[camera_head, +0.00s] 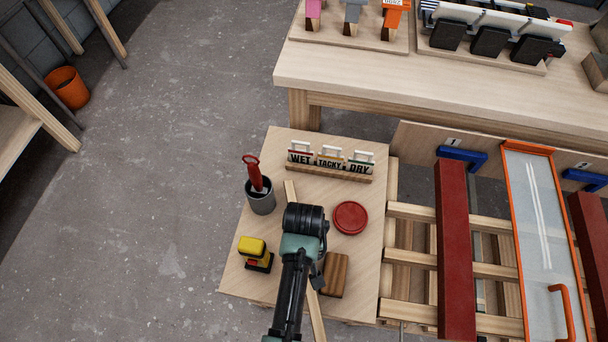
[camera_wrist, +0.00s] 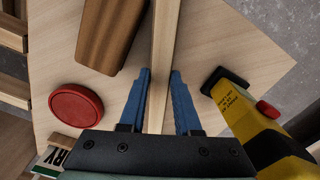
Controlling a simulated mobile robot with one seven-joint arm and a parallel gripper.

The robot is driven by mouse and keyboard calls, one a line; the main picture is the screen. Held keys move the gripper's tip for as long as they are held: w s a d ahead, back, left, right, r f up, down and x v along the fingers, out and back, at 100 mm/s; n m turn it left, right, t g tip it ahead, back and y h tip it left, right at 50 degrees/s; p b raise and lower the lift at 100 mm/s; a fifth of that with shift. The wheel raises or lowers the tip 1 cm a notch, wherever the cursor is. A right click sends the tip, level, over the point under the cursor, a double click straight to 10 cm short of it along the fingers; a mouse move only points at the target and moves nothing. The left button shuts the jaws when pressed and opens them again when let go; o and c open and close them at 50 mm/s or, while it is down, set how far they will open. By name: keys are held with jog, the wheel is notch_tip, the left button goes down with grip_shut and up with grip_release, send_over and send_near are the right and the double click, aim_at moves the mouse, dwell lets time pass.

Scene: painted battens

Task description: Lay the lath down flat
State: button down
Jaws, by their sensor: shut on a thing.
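The lath is a long, thin strip of pale bare wood. In the head view, one end (camera_head: 290,190) shows beyond my wrist and the other (camera_head: 317,318) runs toward the near edge of the small table (camera_head: 365,270). In the wrist view, the lath (camera_wrist: 162,45) runs up the picture between the blue fingers of my gripper (camera_wrist: 160,88). My gripper is shut on it. My arm hides the lath's middle in the head view. I cannot tell whether the lath touches the tabletop.
Around the lath stand a brown block (camera_head: 335,275), red round lid (camera_head: 350,217), yellow-black tool (camera_head: 255,253), grey cup (camera_head: 261,200) with a red-handled tool, and WET/TACKY/DRY holder (camera_head: 329,170). A rack with red battens (camera_head: 455,250) is at right. A workbench (camera_head: 430,85) stands behind.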

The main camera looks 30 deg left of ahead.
notch_tip(320, 180, up, 15)
jog(key=p, duration=0.8)
jog(key=w+d+r+m, duration=0.1)
jog(key=d+r+m, duration=0.2)
jog(key=d+m, duration=0.1)
jog(key=w+d+r+m+p, duration=0.1)
jog(key=w+d+r+m, duration=0.1)
jog(key=d, duration=0.5)
jog(key=shift+w+r+m, duration=0.25)
jog(key=shift+r+m, duration=0.2)
jog(key=shift+m, duration=0.45)
